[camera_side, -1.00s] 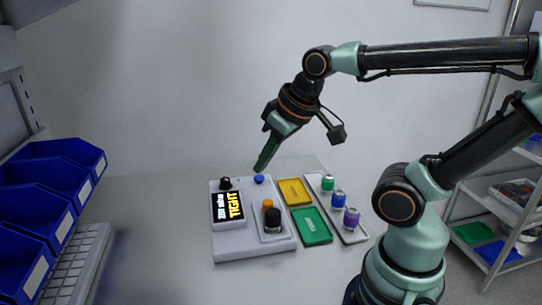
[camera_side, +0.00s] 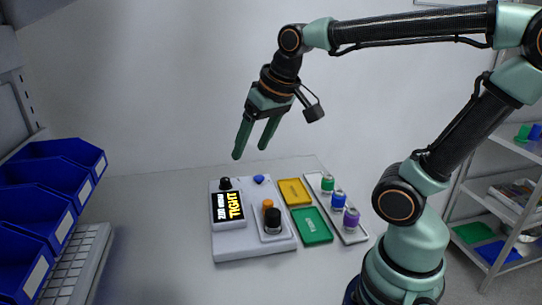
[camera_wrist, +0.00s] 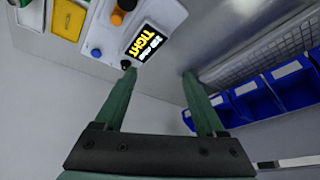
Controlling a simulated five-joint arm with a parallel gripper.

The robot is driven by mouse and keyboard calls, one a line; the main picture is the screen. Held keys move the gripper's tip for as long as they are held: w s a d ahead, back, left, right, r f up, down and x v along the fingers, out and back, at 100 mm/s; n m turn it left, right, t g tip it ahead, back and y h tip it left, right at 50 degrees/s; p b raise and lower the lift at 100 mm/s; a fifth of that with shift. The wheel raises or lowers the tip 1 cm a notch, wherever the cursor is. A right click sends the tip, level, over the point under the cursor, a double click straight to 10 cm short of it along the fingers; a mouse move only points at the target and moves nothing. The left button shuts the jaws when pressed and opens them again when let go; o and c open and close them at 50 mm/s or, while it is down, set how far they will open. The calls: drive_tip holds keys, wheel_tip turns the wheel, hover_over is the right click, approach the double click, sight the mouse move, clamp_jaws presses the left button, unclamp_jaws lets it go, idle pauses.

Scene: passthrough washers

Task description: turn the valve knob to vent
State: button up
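A white test unit (camera_side: 255,248) lies on the bench. A display (camera_side: 228,207) on it reads "TIGHT" in yellow under smaller white text. A small black knob (camera_side: 225,183) stands behind the display, and a blue knob (camera_side: 259,179) is to its right. I cannot tell which of them is the valve knob. A black cylinder (camera_side: 272,217) stands upright in a recess by an orange part (camera_side: 267,204). My gripper (camera_side: 249,151) is open and empty, raised above the unit's back edge. In the wrist view, one fingertip of my gripper (camera_wrist: 160,72) overlaps the black knob (camera_wrist: 126,65).
Yellow (camera_side: 295,191) and green (camera_side: 312,225) trays lie right of the unit. A white rack (camera_side: 351,236) holds green, blue and purple capped items. Blue bins (camera_side: 62,190) and a keyboard-like grid (camera_side: 72,270) are at left. Bench between is clear.

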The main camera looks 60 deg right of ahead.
drive_tip(key=w+d+r+m+g, duration=0.1)
drive_tip(key=w+d+r+m, duration=0.2)
drive_tip(key=w, duration=0.4)
drive_tip(key=m+g, duration=0.4)
drive_tip(key=m, duration=1)
hover_over(225, 179)
wheel_tip(225, 179, down, 14)
wheel_tip(225, 179, down, 12)
clamp_jaws()
